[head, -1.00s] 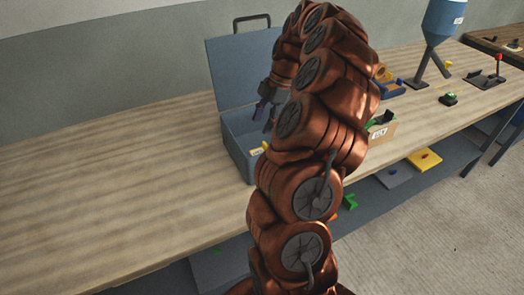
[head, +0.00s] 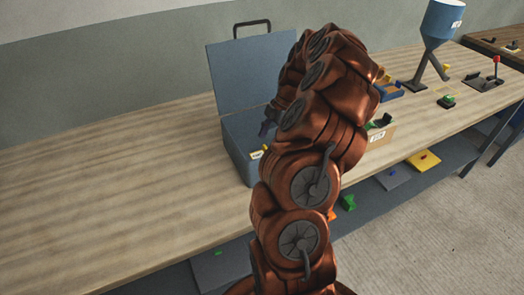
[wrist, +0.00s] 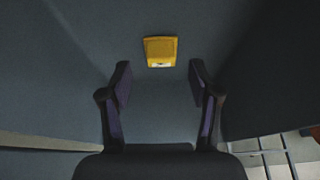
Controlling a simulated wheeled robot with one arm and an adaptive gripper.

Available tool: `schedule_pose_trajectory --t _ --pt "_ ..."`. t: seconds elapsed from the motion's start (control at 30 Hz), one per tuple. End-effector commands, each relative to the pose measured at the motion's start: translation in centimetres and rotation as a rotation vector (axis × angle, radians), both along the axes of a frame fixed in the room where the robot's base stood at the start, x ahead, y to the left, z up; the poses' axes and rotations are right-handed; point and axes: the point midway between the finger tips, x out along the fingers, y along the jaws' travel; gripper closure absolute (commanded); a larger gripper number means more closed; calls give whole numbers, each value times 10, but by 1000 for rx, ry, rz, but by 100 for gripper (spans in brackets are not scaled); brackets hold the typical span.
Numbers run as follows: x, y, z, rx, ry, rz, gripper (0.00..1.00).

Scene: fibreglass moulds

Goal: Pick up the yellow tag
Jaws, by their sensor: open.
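The yellow tag (wrist: 160,51) lies on a blue-grey surface in the wrist view, upper middle, with a pale patch along its lower edge. My gripper (wrist: 160,84) is open and empty, its two dark purple fingers apart on either side below the tag in the picture, not touching it. In the head view my gripper (head: 268,124) is over the open blue box (head: 236,152), mostly hidden behind my arm. A small yellow piece (head: 267,148) shows at the box's front beside a white label; I cannot tell whether it is the tag.
The box's raised lid (head: 245,75) stands behind my gripper. The bench's left side is clear.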

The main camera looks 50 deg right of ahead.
Motion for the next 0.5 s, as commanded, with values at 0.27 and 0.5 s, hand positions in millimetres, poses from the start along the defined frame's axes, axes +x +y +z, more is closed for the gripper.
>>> schedule_pose_trajectory --t 0.27,0.5 --pt "2 11 -24 4 2 0 38" --pt "3 11 -26 1 1 -1 41"
